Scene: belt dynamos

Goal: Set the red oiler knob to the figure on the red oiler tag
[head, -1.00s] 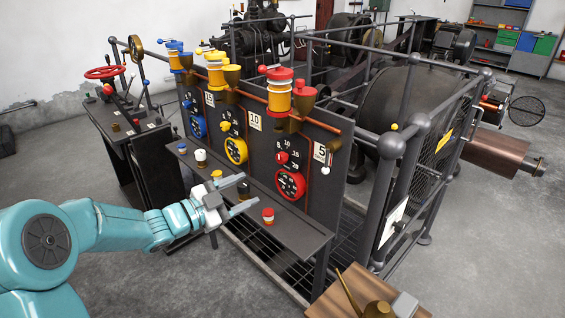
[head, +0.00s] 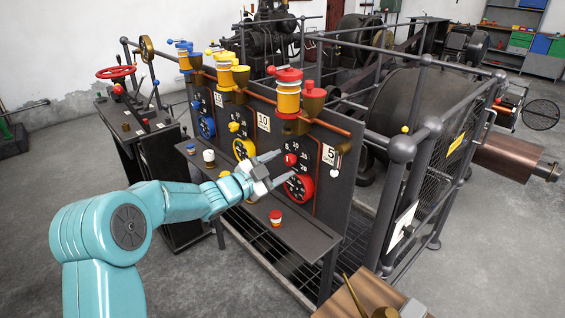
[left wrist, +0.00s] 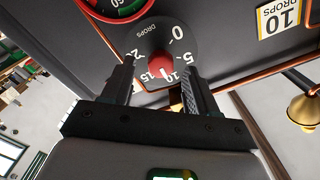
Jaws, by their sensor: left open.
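The red oiler knob (head: 290,160) sits on a black dial plate on the dark panel, above a red-rimmed gauge (head: 299,187). In the left wrist view, the knob (left wrist: 160,65) is at the centre of a dial with figures from 0 to 20. Its pointer setting is not clear. The red oiler tag (head: 330,155) reads 5 and hangs right of the knob. My left gripper (head: 270,168) is open in front of the panel. In the left wrist view, its fingers stand on either side of the knob, with no clear grip on it. My right gripper is not in view.
A second tag (left wrist: 281,18) reads 10. A narrow shelf (head: 290,230) with a small red-and-white pot (head: 275,217) runs below the panel. A copper pipe (head: 335,127) crosses the panel top. Railings (head: 400,190) stand at the right. Yellow (head: 243,149) and blue (head: 207,127) gauges are further left.

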